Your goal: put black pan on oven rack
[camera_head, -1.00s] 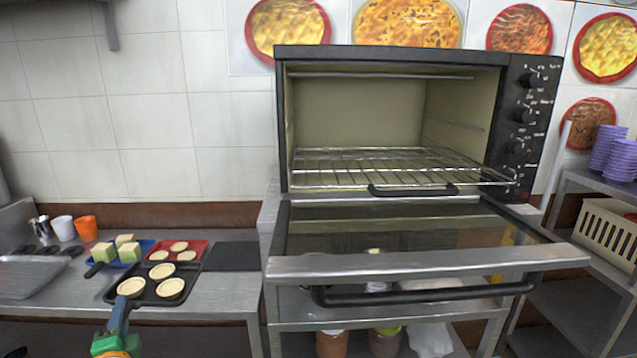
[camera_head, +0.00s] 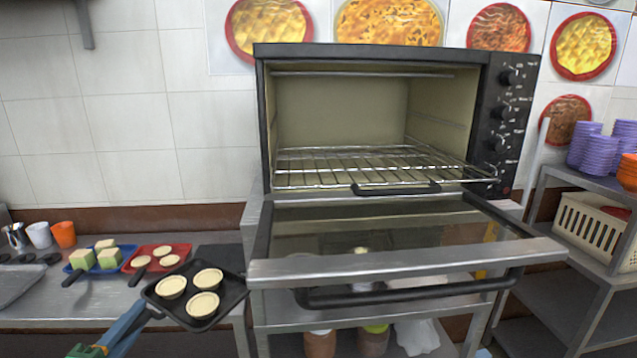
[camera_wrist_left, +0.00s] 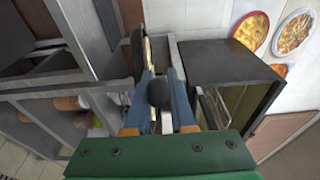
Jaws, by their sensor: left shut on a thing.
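The black pan (camera_head: 228,294) holds three round pale tarts (camera_head: 203,304) and is at the lower left of the head view, above the counter's front edge and left of the oven door. My left gripper (camera_head: 148,312) is shut on the pan's handle. In the left wrist view the gripper (camera_wrist_left: 158,98) shows its blue fingers around a dark handle end; the pan shows edge-on beyond it. The oven (camera_head: 262,120) stands open with its door (camera_head: 400,262) folded down. The wire oven rack (camera_head: 300,168) is partly pulled out and empty. My right gripper is not in view.
A red tray (camera_head: 133,257) with tarts and a blue tray (camera_head: 67,268) with green-sided blocks stand on the left counter (camera_head: 60,308). Cups (camera_head: 64,235) are at far left. A shelf with purple bowls (camera_head: 598,155) and a cream basket (camera_head: 575,222) is at right.

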